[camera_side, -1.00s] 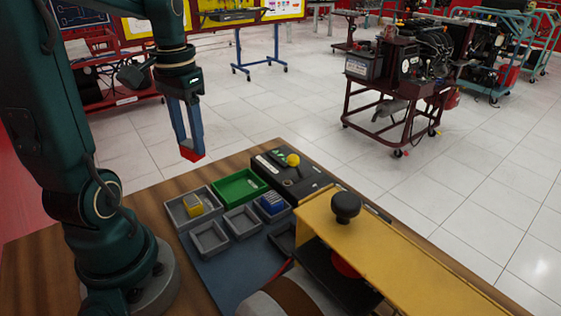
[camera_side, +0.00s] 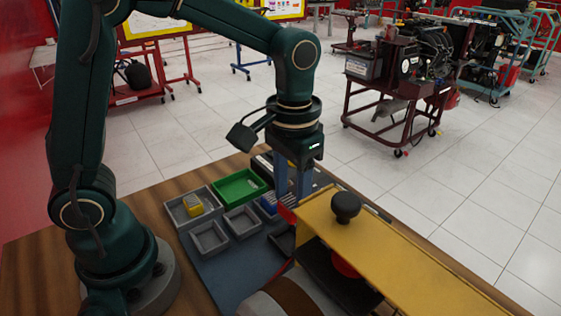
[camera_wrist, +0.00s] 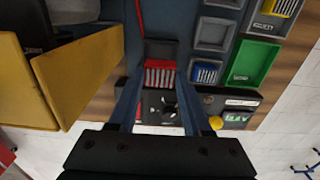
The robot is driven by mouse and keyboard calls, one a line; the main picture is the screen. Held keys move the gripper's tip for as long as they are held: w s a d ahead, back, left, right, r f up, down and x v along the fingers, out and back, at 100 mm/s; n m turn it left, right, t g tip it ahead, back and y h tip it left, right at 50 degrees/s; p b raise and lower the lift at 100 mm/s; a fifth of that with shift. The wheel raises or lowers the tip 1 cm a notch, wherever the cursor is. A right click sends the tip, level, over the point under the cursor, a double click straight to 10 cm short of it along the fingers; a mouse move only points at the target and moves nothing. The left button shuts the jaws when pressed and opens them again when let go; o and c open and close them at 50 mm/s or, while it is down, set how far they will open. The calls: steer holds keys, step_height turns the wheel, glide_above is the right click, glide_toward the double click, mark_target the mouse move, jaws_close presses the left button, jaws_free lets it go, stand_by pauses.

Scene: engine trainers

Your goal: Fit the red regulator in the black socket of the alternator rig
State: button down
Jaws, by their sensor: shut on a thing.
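My gripper (camera_side: 291,195) points down beside the yellow rig cover and is shut on the red regulator (camera_side: 287,210). In the wrist view the red regulator (camera_wrist: 158,76), with pale ribs, sits between the fingertips (camera_wrist: 160,84). A black, box-like recess with a red wire, which looks like the black socket (camera_wrist: 160,50), lies just beyond the regulator. In the side view the black socket (camera_side: 282,242) is below and slightly left of the regulator, beside the yellow cover. The regulator appears above it and apart from it; the exact gap cannot be told.
The yellow cover (camera_side: 390,240) with a black knob (camera_side: 345,205) stands close on the right. Grey trays hold a yellow block (camera_side: 193,205) and a blue block (camera_side: 268,203). A green tray (camera_side: 238,186) and a black panel with a yellow button (camera_wrist: 216,122) are nearby.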

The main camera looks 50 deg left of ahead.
mark_target(290, 218)
steer(key=shift+f, duration=2.6)
steer(key=shift+f, duration=0.85)
stand_by(0.5)
jaws_free()
stand_by(0.4)
steer(key=shift+r, duration=3.5)
